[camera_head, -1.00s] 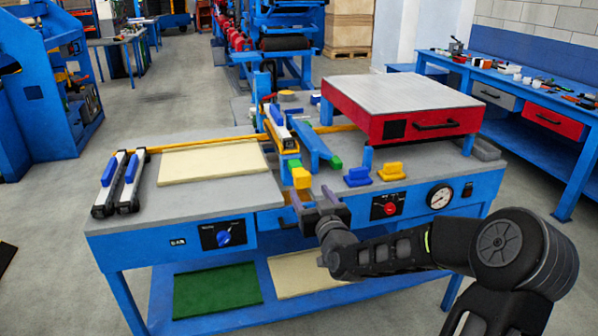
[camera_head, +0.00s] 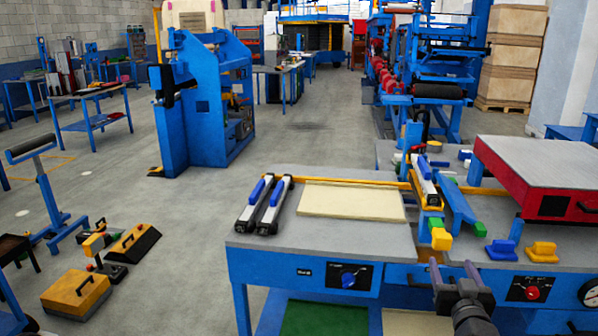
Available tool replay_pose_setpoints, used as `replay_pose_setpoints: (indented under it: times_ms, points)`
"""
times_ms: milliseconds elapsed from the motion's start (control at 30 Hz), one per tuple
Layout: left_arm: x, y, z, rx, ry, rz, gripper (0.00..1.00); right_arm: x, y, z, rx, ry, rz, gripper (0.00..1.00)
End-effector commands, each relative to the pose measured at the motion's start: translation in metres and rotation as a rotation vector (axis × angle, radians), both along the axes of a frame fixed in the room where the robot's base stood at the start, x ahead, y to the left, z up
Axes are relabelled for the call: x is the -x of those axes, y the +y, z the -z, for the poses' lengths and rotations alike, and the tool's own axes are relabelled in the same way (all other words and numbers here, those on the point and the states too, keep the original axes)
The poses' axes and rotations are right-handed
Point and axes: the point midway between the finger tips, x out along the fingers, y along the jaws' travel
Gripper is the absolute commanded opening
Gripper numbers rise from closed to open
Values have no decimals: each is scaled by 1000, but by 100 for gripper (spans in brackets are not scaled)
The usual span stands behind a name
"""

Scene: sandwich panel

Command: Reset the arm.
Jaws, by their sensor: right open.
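My right gripper (camera_head: 455,268) shows at the lower right of the head view, at the front edge of the blue workbench (camera_head: 255,262). Its two fingers are apart and nothing shows between them. They point away from me, just in front of a yellow block (camera_head: 441,239) on the bench's clamp mechanism. Most of my right arm is outside the picture. My left gripper is not in view.
A cream panel (camera_head: 352,201) lies flat on the bench, beside two blue-handled bars (camera_head: 265,204). A red press box (camera_head: 545,185) stands at the right. Yellow-and-black equipment (camera_head: 76,292) sits on the floor at left. Open floor lies between it and the bench.

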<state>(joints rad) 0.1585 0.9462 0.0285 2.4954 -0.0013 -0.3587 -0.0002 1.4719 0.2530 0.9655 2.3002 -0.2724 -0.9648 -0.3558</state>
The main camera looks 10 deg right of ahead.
Motion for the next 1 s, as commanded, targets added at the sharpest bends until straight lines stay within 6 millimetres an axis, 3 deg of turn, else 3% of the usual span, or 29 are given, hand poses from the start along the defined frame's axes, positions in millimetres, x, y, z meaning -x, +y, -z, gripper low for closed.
replay_pose_setpoints:
  times_ms: [67, 167, 267, 367, 500, 567, 700, 800, 900, 1000]
  points:
    - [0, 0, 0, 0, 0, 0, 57, 0, 2, 7, -42, 17, -7, 65]
    - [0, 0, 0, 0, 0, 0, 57, 6, 0, 35, -133, 84, 0, 65]
    - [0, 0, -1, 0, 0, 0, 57, 23, -6, 80, -253, 173, 31, 65]
    - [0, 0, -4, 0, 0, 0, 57, 38, 19, 141, -434, 297, 26, 65]
    - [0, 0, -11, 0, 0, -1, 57, 62, 94, 225, -677, 511, -25, 65]
    - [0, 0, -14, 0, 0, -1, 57, 77, 132, 254, -758, 611, -54, 65]
    - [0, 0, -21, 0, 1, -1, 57, 126, 224, 309, -883, 862, -130, 65]
    - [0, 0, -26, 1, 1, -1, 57, 175, 285, 338, -910, 1062, -189, 65]
    - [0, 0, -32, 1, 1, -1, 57, 229, 332, 358, -868, 1256, -253, 65]
    - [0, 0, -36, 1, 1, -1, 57, 266, 357, 368, -780, 1373, -316, 65]
